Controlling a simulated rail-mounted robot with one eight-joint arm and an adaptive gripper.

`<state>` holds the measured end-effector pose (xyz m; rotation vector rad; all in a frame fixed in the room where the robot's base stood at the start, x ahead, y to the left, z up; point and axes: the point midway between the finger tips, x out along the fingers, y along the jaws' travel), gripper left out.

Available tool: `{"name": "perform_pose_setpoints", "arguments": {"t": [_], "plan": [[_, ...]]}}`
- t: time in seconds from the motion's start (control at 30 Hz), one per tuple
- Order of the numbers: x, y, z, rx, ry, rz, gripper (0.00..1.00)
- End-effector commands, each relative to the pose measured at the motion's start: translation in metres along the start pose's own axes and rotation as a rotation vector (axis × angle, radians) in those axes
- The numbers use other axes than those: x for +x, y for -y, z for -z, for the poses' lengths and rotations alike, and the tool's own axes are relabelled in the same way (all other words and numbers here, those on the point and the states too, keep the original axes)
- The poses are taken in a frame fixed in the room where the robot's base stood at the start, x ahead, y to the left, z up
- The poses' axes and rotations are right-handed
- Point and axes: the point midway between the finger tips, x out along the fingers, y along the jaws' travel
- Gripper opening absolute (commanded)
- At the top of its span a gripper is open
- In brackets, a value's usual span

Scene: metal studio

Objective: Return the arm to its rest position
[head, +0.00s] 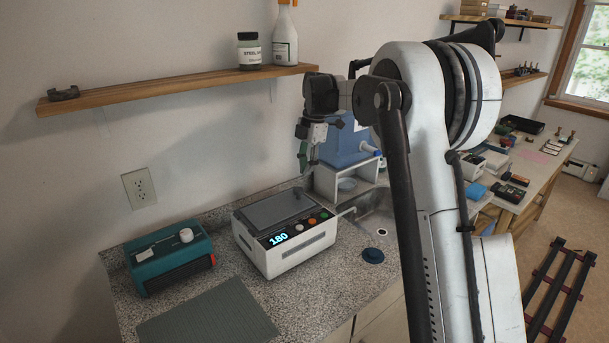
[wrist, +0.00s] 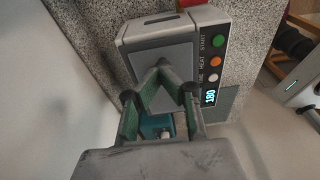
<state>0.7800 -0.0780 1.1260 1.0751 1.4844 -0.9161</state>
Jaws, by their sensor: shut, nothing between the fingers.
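My gripper (head: 311,157) hangs below my wrist in the head view, in the air in front of the wall and above the back of the white heating device (head: 290,254). Its fingers, with green pads, are shut and empty; they also show in the wrist view (wrist: 158,78). The device has a grey top plate, coloured buttons and a display reading 180. It also shows in the wrist view (wrist: 188,28), beyond the fingertips. My arm rises from the lower right and bends over at the top.
A teal box (head: 170,262) and a ridged grey-green mat (head: 215,316) lie on the speckled counter. A blue container (head: 345,143) stands on a white stand behind my gripper. A wooden shelf (head: 180,88) with a jar (head: 249,50) and bottle (head: 285,35) is on the wall nearby.

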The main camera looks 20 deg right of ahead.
Motion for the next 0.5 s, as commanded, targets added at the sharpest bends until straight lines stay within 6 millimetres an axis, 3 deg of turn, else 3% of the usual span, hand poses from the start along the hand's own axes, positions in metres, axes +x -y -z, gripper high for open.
{"name": "perform_pose_setpoints", "arguments": {"t": [0.03, 0.2, 0.5], "plan": [[-0.001, 0.000, -0.016, 0.007, 0.000, -0.001, 0.00], [-0.013, -0.001, -0.047, 0.006, 0.000, -0.001, 0.00], [-0.026, -0.002, -0.081, 0.002, -0.001, 0.000, 0.00]]}}
